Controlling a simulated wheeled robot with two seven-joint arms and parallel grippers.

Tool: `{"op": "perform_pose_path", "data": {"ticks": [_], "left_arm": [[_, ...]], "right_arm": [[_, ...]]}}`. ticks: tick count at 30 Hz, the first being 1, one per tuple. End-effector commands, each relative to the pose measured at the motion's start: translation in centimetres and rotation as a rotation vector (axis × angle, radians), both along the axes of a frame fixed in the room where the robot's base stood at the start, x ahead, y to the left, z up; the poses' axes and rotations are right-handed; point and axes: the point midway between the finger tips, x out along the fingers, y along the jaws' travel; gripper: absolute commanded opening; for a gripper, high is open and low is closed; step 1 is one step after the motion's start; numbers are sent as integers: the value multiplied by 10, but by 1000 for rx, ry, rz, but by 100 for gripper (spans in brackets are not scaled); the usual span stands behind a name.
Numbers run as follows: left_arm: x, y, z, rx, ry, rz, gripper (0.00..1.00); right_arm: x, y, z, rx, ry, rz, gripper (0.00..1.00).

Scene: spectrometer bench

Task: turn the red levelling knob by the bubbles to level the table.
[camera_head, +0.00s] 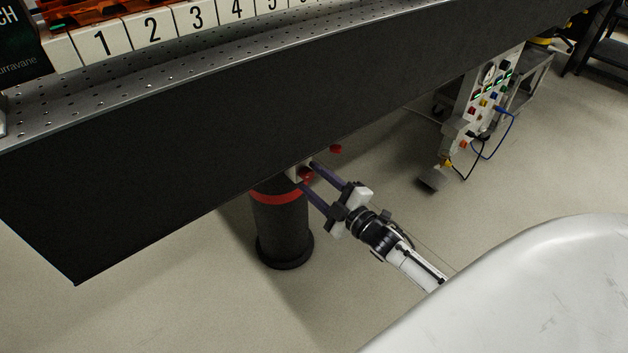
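A red knob (306,175) sits on a pale mount under the table's lower edge, at the top of a dark leg (280,228) with a red band. My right gripper (308,174) reaches up from the lower right, its two purple fingers on either side of this knob. The fingers stand apart by about the knob's width; whether they press on it I cannot tell. The table (200,170) has a deep black side and a perforated top. No bubbles are visible. My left gripper is out of view.
A row of numbered white blocks (150,28) stands on the table top. A panel with coloured buttons and cables (487,90) stands right of the table. The floor (340,290) around the leg is clear. A dark rack (606,50) is at the far right.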

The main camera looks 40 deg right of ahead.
Motion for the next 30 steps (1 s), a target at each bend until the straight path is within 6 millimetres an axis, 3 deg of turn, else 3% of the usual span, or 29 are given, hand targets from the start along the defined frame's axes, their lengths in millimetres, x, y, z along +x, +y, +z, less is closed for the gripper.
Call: {"op": "perform_pose_path", "data": {"ticks": [11,24,30], "left_arm": [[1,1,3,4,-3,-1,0],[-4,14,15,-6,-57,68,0],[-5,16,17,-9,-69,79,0]], "right_arm": [[-5,0,1,1,0,0,44],[-84,-6,1,1,3,-1,44],[-101,-8,1,1,0,0,44]]}}
